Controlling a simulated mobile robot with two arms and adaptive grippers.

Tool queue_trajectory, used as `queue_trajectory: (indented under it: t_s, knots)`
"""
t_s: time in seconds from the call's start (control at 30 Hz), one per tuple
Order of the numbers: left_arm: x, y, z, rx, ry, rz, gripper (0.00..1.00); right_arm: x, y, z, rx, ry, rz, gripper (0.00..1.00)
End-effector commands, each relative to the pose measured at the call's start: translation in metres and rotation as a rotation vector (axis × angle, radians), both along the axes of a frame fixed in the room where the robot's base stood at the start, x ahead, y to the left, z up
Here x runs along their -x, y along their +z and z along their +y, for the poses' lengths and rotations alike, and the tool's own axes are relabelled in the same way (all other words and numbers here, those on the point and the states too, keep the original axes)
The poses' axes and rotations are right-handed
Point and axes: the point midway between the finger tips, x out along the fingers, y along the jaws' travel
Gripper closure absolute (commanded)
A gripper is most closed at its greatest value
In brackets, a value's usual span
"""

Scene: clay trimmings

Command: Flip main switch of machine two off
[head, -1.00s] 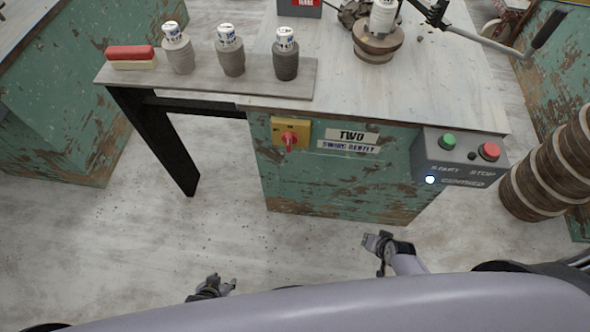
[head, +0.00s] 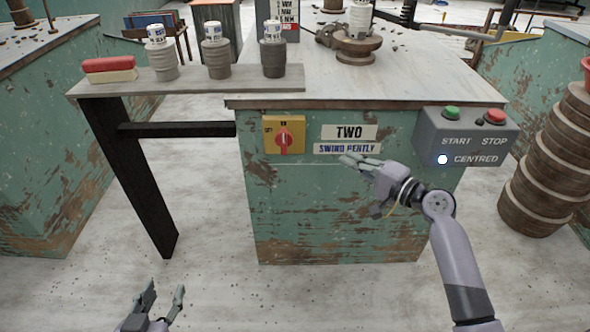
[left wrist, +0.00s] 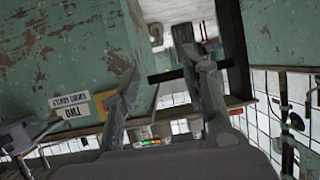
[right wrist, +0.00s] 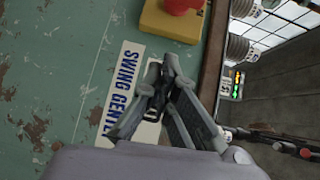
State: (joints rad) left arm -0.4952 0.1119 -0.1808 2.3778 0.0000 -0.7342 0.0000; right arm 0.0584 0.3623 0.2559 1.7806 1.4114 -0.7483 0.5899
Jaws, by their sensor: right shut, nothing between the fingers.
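The main switch (head: 284,140) of machine two is a yellow plate with a red rotary knob, on the green cabinet front left of the TWO label (head: 349,132). The knob's handle looks upright. In the right wrist view the switch's yellow plate (right wrist: 160,25) is at the top, partly cut off by the frame. My right gripper (head: 345,161) is shut and empty, right of the switch and just below the labels, apart from the knob. Its closed fingers (right wrist: 160,75) also show in the right wrist view. My left gripper (head: 165,292) is open and empty, low over the floor.
A grey START/STOP box (head: 466,135) with green and red buttons and a lit lamp juts out right of the labels. A plank shelf (head: 190,86) holding jars overhangs left on a dark leg (head: 130,180). Stacked round discs (head: 545,180) stand at right.

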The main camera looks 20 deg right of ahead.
Motion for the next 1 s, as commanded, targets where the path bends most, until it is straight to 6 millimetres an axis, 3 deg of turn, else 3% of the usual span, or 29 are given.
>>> queue_trajectory:
  t_s: [0.2,0.63,0.77,1.0]
  knots:
    - [0.004,0.013,0.001,0.009,0.0,-0.043,0.6,0.005,0.021,0.005,-0.045,0.036,-0.053,1.0]
    - [0.003,0.016,0.0,0.011,-0.001,-0.052,0.6,0.002,0.023,0.007,-0.049,0.038,-0.053,1.0]
    - [0.001,0.021,-0.001,0.018,-0.003,-0.081,0.6,-0.011,0.023,0.015,-0.051,0.039,-0.054,1.0]
    - [-0.01,0.045,-0.008,0.053,-0.012,-0.223,0.6,-0.056,0.023,0.039,-0.05,0.038,-0.056,1.0]
